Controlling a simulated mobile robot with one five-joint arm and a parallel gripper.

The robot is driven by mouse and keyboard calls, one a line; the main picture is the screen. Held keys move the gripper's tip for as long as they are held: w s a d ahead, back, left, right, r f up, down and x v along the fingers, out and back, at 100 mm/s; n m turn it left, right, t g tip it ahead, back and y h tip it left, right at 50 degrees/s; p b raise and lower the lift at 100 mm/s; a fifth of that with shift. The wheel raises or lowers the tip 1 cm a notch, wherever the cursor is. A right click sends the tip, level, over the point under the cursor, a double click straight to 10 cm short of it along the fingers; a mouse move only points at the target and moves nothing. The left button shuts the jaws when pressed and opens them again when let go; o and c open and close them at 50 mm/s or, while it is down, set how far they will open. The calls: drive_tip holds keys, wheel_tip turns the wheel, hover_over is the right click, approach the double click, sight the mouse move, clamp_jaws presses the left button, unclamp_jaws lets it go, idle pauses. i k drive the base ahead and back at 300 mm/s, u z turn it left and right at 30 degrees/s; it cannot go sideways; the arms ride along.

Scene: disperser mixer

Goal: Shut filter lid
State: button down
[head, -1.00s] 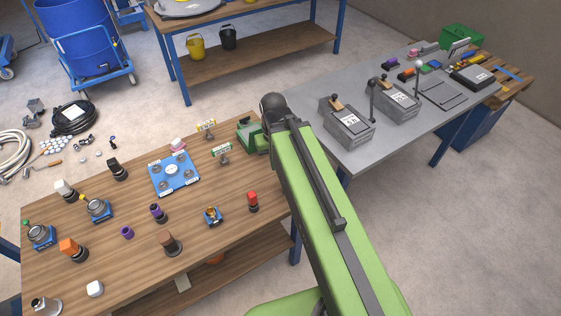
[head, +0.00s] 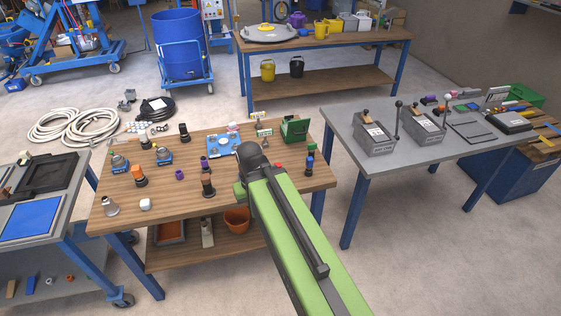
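No part is plainly recognisable as the filter lid in the head view. Small units with grey round bodies on blue bases, one at the left (head: 120,163) and one beside it (head: 163,155), stand on the wooden table (head: 190,222). A green box-like thing (head: 295,128) stands at that table's far right corner; whether it has an open lid is too small to tell. My green arm reaches up over the table's right part. Its dark joint hides some of the tabletop. My gripper does not show.
A blue plate (head: 222,145) and several small bottles stand on the wooden table. A grey table (head: 400,165) with two lever boxes (head: 374,138) is to the right. A grey cart (head: 50,245) is at the left. Open floor lies between the wooden and grey tables.

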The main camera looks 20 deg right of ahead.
sight(299, 127)
drive_tip(key=z, duration=0.85)
drive_tip(key=k, duration=0.15)
drive_tip(key=u, duration=1.5)
drive_tip(key=i, duration=1.4)
drive_tip(key=z, duration=0.25)
